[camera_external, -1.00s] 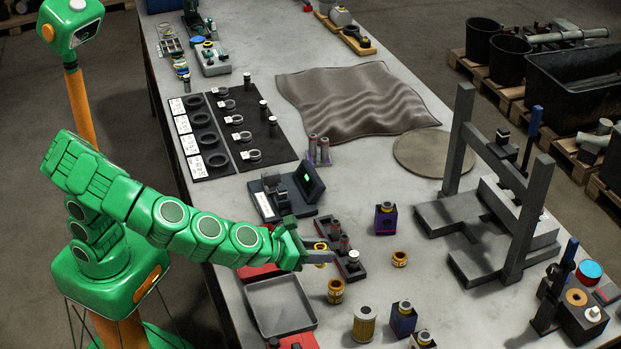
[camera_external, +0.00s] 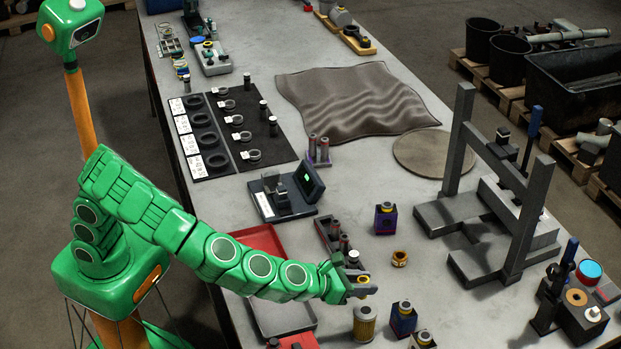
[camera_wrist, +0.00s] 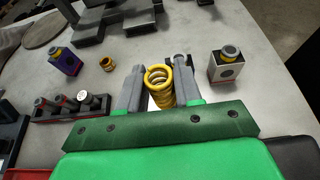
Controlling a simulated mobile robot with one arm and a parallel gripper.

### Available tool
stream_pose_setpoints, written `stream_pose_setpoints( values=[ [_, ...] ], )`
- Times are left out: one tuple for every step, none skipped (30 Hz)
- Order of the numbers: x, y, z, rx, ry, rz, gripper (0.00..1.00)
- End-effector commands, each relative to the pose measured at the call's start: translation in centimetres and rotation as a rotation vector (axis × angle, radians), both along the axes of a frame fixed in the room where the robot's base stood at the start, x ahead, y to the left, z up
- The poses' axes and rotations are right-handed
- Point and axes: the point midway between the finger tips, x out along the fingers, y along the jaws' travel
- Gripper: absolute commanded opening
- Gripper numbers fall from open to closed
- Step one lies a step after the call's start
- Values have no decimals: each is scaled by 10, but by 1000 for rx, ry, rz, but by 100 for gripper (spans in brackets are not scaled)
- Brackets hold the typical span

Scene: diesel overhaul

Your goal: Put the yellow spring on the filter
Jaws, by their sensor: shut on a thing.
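My gripper (camera_external: 362,285) is shut on the yellow spring (camera_wrist: 160,84), whose coils stand between the two grey fingers in the wrist view. The spring's top also shows between the fingers in the external view (camera_external: 363,280). The filter (camera_external: 364,324), a gold-brown cylinder with an open top, stands upright on the bench. In the external view, the gripper and spring appear just above the filter's top. I cannot tell the exact gap or alignment. The filter is not discernible in the wrist view.
A brass ring part (camera_external: 399,259) and a purple block (camera_external: 385,219) stand farther back. A dark rack of cylinders (camera_external: 329,236) lies behind the gripper. A red tray (camera_external: 262,240) lies under the arm. A press frame (camera_external: 515,215) stands right.

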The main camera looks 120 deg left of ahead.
Motion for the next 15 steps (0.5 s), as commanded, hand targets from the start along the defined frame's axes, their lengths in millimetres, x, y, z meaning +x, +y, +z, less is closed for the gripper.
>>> stream_pose_setpoints(
  values=[
    [4,0,-4,0,0,0,5],
    [5,1,-5,-1,-1,0,5],
    [7,1,-6,0,-2,-1,5],
    [8,1,-8,-1,-2,0,5],
    [8,1,-8,-1,-2,0,5],
    [9,1,-9,-1,-2,0,5],
    [9,1,-10,-1,-2,0,5],
    [10,1,-10,-1,-2,0,5],
    [11,1,-11,-1,-2,0,5],
    [11,1,-12,-1,-2,1,5],
    [12,1,-14,-1,-1,1,5],
    [14,2,-16,-1,-1,0,5],
    [15,2,-18,-1,0,0,5],
    [15,2,-23,0,1,0,5],
    [15,2,-29,1,2,0,5]
  ],
)
